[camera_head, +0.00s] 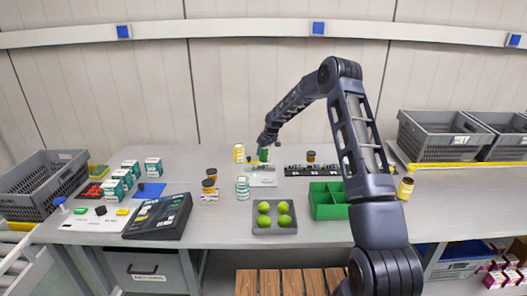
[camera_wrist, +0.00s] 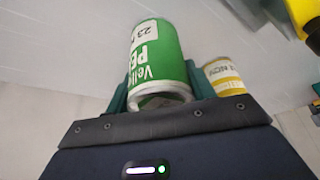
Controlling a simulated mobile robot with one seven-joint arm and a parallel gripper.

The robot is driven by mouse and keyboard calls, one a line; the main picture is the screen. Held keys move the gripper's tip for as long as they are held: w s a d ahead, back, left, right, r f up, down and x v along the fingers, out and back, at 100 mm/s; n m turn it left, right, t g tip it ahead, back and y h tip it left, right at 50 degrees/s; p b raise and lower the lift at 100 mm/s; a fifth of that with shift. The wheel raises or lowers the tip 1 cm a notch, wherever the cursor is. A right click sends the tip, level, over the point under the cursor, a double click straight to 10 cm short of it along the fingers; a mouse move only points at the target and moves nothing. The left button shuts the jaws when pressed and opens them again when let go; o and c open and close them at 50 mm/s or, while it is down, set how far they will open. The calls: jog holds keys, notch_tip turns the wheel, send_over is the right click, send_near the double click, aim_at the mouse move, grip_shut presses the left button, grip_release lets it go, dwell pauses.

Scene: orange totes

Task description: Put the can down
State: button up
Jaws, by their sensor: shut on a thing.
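A green can (camera_head: 263,155) with a white label is in my gripper (camera_head: 264,147), at the back middle of the table. In the wrist view the green can (camera_wrist: 155,52) stands between the teal fingers of my gripper (camera_wrist: 158,88), which is shut on it. In the head view the can shows just above a white, flat device (camera_head: 262,180); I cannot tell whether its base touches anything.
A yellow-and-white can (camera_head: 239,153) stands just left of the held can; it also shows in the wrist view (camera_wrist: 226,78). A black rack (camera_head: 300,170) lies to the right. A grey tray (camera_head: 259,230) of green balls and a green bin (camera_head: 325,212) are in front.

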jog(key=shift+f, duration=0.15)
jog(key=o, duration=1.2)
jog(key=shift+f, duration=0.1)
